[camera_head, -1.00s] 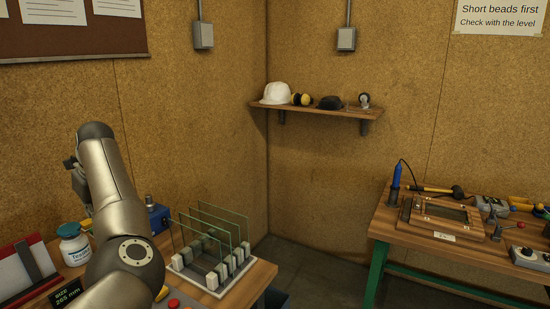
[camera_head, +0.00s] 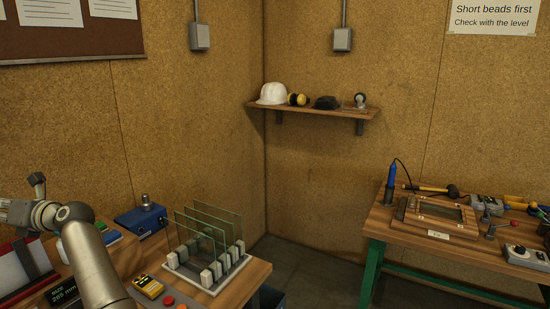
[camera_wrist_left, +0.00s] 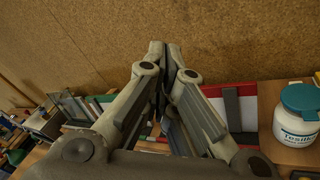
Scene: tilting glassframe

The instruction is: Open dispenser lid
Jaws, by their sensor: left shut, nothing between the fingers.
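A white jar (camera_wrist_left: 295,128) with a teal lid (camera_wrist_left: 301,98) and a label starting "Tesik" stands upright at the right edge of the left wrist view. The lid looks closed. In the head view my left arm mostly hides the jar. My left gripper (camera_wrist_left: 167,62) is shut and empty, its fingers pointing toward the board wall. The jar is to the right of the fingers and apart from them. My right gripper is in neither view.
A red-framed panel (camera_wrist_left: 240,108) stands beside the jar. On the left bench are a blue box (camera_head: 142,219), a yellow device (camera_head: 148,286) and a rack (camera_head: 196,276) of upright glass panes. The right bench holds a wooden frame (camera_head: 437,216) and tools.

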